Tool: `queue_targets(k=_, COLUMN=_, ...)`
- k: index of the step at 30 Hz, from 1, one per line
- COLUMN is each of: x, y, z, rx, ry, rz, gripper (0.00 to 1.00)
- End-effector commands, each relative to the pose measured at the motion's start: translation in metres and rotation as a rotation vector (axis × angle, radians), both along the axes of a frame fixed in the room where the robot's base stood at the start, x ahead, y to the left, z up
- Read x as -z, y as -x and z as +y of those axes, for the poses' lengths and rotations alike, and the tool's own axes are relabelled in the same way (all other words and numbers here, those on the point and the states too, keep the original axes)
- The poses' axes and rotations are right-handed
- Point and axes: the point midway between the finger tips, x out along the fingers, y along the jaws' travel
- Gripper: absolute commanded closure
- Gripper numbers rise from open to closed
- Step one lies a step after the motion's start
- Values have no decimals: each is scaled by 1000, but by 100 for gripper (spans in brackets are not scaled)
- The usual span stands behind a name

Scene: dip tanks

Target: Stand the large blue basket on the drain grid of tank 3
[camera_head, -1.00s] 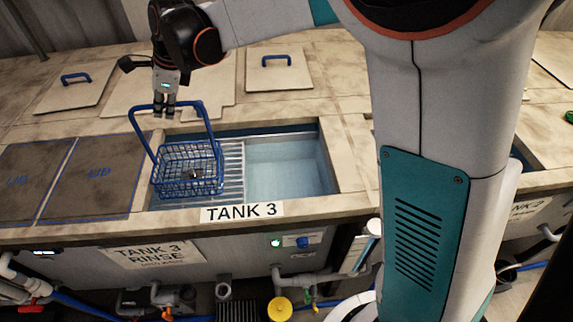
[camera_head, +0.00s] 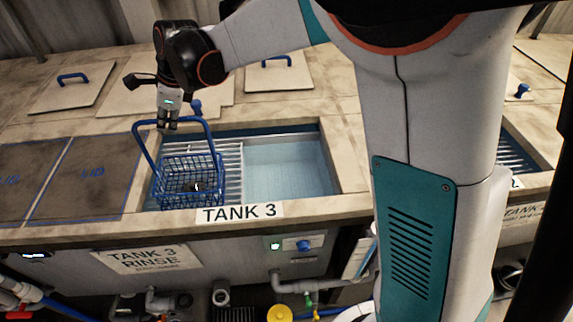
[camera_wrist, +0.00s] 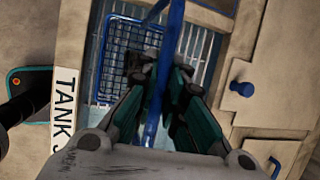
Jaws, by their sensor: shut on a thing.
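The large blue basket (camera_head: 187,184) is a wire basket with a tall blue handle. It hangs or stands over the left part of tank 3, at the drain grid (camera_head: 232,170); I cannot tell whether its bottom touches the grid. A small dark item (camera_head: 196,187) shows inside it. My gripper (camera_head: 167,125) is shut on the top bar of the handle, above the basket. In the wrist view the fingers (camera_wrist: 160,100) close around the blue handle, with the basket mesh (camera_wrist: 128,55) below it. The tank 3 water (camera_head: 285,168) is right of the grid.
Dark lids (camera_head: 87,180) cover the deck to the left. Pale lids with blue handles (camera_head: 72,82) lie behind, and a blue knob (camera_head: 196,106) stands near the tank's back edge. The tank 3 label (camera_head: 240,213) marks the front rim. Pipes run below.

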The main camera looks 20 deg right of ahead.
Motion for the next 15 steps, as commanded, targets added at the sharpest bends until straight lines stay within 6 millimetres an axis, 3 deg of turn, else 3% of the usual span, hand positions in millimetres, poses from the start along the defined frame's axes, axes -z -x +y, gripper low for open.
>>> queue_targets(k=15, x=2, y=0, z=0, rx=0, ry=-1, rz=0, gripper=100)
